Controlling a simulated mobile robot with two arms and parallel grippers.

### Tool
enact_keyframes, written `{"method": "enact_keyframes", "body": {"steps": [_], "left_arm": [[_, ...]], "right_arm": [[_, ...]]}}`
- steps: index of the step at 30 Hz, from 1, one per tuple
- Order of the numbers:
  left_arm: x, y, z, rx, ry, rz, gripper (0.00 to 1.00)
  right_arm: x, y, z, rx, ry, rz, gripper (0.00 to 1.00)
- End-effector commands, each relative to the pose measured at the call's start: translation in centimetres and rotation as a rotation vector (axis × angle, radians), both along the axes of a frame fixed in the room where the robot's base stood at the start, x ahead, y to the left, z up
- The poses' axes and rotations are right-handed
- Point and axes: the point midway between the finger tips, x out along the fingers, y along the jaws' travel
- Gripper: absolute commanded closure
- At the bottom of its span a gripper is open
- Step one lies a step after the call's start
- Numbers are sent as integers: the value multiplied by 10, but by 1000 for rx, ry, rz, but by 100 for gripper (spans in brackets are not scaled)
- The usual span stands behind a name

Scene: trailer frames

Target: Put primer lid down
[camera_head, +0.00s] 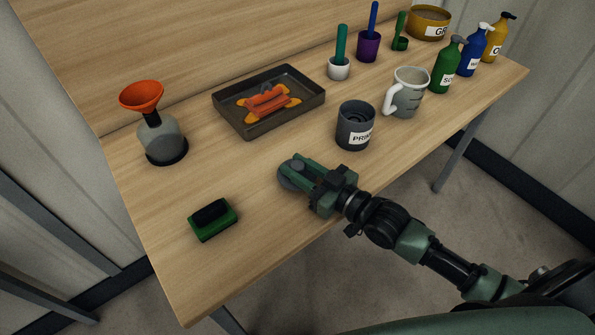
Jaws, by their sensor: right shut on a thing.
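My right gripper (303,175) is shut on the primer lid (290,173), a grey round disc whose left part shows beyond the fingers. The lid is at or just above the table (255,215) near its front edge; I cannot tell whether it touches the wood. The dark grey primer can (354,127), with a white label, stands upright behind and to the right of the gripper, apart from it. The can's top looks open. The fingers hide part of the lid. My left gripper does not show.
A green and black block (213,221) lies front left. A flask with an orange funnel (148,118) stands at the left. A dark tray (234,121) holds orange pieces. A grey jug (408,95) and several bottles stand at the right. The wood between block and gripper is clear.

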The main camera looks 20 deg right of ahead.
Motion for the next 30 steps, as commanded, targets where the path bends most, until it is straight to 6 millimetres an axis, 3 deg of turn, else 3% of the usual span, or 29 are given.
{"method": "enact_keyframes", "body": {"steps": [4, 16, 17, 18, 30], "left_arm": [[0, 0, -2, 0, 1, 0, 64], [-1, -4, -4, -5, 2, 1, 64], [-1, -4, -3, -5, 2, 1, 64], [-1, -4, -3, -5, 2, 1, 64], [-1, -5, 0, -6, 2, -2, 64]], "right_arm": [[0, 0, -15, 1, -2, 0, 100], [0, 0, -20, 0, -2, 0, 100], [0, 0, -19, 0, -2, 0, 62], [0, 0, -19, 0, -2, 0, 51], [0, 0, -13, 2, -3, 0, 49]]}}
